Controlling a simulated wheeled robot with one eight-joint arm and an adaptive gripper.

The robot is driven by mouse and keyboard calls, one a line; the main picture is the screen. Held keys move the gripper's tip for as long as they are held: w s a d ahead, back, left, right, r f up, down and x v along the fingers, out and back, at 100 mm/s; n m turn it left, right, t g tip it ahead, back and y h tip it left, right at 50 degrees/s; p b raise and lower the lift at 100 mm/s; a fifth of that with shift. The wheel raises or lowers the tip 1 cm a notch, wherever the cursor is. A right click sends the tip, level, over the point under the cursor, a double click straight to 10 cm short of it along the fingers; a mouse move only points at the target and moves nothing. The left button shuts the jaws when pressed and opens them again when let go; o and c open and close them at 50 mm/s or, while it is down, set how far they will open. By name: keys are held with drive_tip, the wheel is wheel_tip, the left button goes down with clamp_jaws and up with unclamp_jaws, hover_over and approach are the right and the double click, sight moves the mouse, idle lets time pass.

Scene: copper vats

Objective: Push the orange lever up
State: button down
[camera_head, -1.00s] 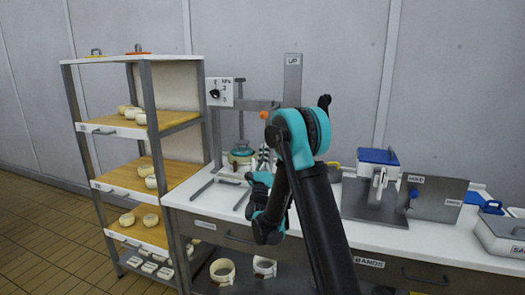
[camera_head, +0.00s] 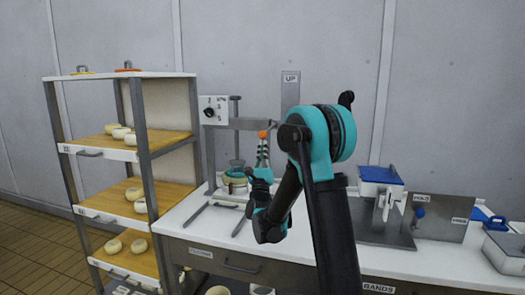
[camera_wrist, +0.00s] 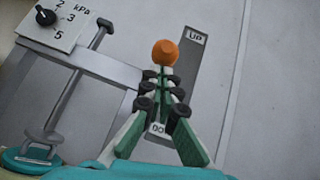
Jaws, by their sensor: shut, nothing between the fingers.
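The orange lever shows as a round orange knob (camera_head: 262,134) in the head view, left of a tall grey strip (camera_head: 290,95) labelled UP at its top. In the wrist view the knob (camera_wrist: 165,52) appears large, just past my fingertips, a little below the height of the UP label (camera_wrist: 196,38). A second label (camera_wrist: 158,129), partly hidden, reads "DO" at the strip's lower end. My gripper (camera_wrist: 162,76) is shut and empty, its fingers pointing at the knob's underside. It also shows in the head view (camera_head: 262,142), directly below the knob. Whether the fingertips touch the knob I cannot tell.
A dial box marked kPa (camera_wrist: 52,20) and a grey press frame stand left of the lever. A shelf rack (camera_head: 144,150) with cheeses is further left. On the white counter, a blue-topped device (camera_head: 381,175) and an upright plate (camera_head: 437,217) stand right of my arm.

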drive_tip(key=shift+r, duration=0.1)
drive_tip(key=r+g, duration=0.2)
drive_tip(key=r, duration=0.2)
drive_tip(key=r+m+g, duration=0.1)
drive_tip(key=r+g, duration=0.2)
drive_tip(key=r, duration=0.2)
drive_tip(key=w+r+m+g, duration=0.1)
drive_tip(key=r+g, duration=0.1)
drive_tip(key=r, duration=0.3)
drive_tip(key=shift+d, duration=0.25)
drive_tip(key=w+d+r, duration=0.4)
drive_tip(key=w+r, duration=0.7)
idle(0.4)
